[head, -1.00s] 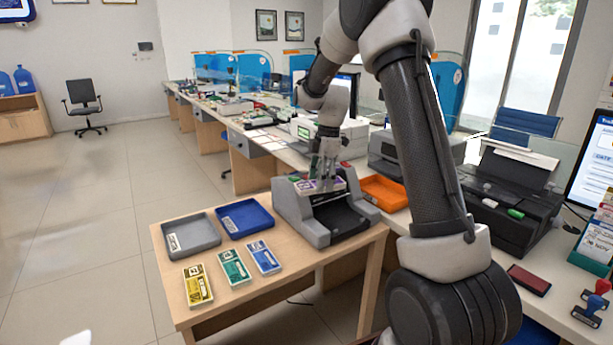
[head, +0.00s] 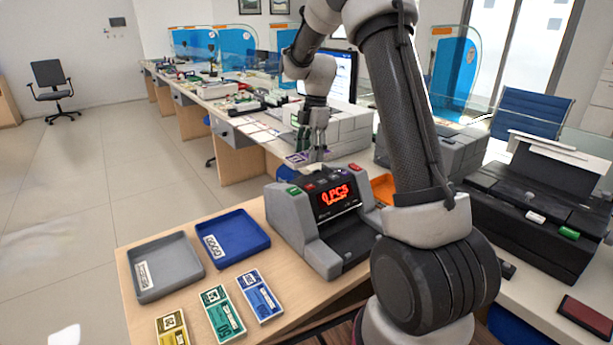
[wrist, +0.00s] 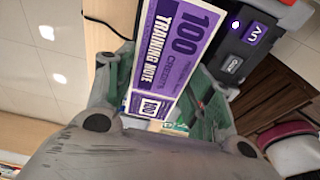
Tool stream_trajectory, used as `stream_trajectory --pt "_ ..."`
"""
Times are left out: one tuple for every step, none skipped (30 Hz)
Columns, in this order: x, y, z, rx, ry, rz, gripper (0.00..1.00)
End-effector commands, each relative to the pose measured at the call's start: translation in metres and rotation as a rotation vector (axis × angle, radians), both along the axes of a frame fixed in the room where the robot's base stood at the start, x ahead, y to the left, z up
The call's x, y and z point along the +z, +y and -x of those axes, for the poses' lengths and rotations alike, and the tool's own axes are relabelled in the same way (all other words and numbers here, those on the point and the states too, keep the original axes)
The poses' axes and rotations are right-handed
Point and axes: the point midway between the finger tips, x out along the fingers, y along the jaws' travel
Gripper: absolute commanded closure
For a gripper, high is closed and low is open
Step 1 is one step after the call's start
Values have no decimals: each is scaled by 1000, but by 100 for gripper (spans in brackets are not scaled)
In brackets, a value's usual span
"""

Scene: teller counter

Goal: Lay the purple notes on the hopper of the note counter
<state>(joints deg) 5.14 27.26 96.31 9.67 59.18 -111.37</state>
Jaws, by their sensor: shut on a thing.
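The purple notes (head: 296,158) are a flat strapped bundle, held just behind and above the note counter (head: 290,225) in the head view. In the wrist view the purple notes (wrist: 178,45) lie between my fingers, their "100 TRAINING NOTE" face showing. My gripper (head: 316,150) points down and is shut on them; its fingers also show in the wrist view (wrist: 165,100). The counter's lit display reads "0 PCS". In the wrist view its black panel (wrist: 232,65) with a UV button is right beside the notes. The hopper is mostly hidden behind the display; contact with it cannot be told.
A grey tray (head: 190,287) and a blue tray (head: 262,240) stand left of the counter. Yellow (head: 172,330), green (head: 224,315) and blue notes (head: 261,298) lie in front of them. An orange tray (head: 383,187) and a black printer (head: 535,215) are to the right.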

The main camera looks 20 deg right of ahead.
Motion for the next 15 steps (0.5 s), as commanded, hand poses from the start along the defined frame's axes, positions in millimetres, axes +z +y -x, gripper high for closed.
stream_trajectory --pt "-12 0 1 0 5 -1 72" --pt "-18 0 1 1 4 0 72" --pt "-26 0 1 1 4 0 72" --pt "-30 0 1 0 3 0 72" --pt "-34 0 1 0 2 0 72" --pt "-39 0 1 0 2 0 72" --pt "-41 0 0 0 1 0 72" --pt "-43 0 0 0 1 0 72" --pt "-46 0 0 0 0 0 72" --pt "-49 0 0 0 1 0 72" --pt "-52 0 0 0 1 0 72" --pt "-57 0 1 -1 2 0 72" --pt "-62 0 0 -1 1 0 72" --pt "-67 0 0 -1 2 0 72" --pt "-73 0 1 -1 2 0 72"
